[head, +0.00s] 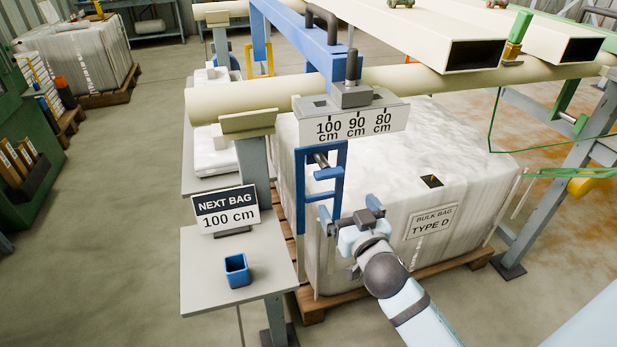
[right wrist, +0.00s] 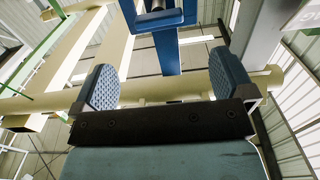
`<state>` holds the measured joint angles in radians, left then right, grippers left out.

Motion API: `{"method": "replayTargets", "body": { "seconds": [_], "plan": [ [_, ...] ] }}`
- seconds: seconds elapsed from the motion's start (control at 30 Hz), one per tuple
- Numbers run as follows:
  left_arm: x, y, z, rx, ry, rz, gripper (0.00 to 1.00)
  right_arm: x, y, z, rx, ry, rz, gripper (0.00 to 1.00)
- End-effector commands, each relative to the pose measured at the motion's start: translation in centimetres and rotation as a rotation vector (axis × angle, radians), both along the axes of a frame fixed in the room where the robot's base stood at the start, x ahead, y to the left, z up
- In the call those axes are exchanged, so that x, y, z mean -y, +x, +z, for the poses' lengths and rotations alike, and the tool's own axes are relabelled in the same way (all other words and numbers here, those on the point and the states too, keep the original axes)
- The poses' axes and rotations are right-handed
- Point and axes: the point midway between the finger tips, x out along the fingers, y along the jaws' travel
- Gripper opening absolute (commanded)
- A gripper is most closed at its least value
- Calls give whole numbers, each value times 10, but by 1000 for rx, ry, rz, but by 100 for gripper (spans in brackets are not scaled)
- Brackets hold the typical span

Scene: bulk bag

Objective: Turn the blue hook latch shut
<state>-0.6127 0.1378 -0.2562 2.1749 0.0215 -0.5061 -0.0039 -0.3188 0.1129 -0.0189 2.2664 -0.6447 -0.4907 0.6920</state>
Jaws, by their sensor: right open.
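A blue bracket-shaped frame (head: 300,195) with short crossbars, which looks like the blue hook latch, hangs below the sign with cm marks, in front of the bulk bag (head: 455,165). A grey pin shows in its upper part. I cannot tell its latch angle. My right gripper (head: 352,216) is just below and right of the frame, empty. In the right wrist view its two ribbed pads (right wrist: 166,82) stand wide apart. The blue frame (right wrist: 170,50) shows beyond them, above the gap, with no visible contact. My left gripper is out of view.
A cream tube (head: 225,103) and a blue beam (head: 295,35) cross above. The cm sign (head: 353,120) is over the latch. A grey table (head: 205,270) with a NEXT BAG 100 cm sign (head: 227,208) and blue cup (head: 237,270) stands left. A pallet (head: 440,275) lies under the bag.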

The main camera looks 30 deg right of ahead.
Motion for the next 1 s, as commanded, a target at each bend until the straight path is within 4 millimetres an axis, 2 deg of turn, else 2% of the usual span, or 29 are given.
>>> {"method": "replayTargets", "body": {
  "seconds": [0.17,0.5,0.7,0.83,1.0],
  "plan": [
    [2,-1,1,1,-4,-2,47,4,17,1,3,-4,0,100],
    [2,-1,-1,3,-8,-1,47,21,86,2,3,-5,0,100],
    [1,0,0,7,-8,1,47,28,117,1,1,-3,-1,100],
    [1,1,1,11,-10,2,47,31,129,0,0,-3,0,100],
    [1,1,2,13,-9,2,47,32,133,0,0,-1,0,100]
  ]
}}
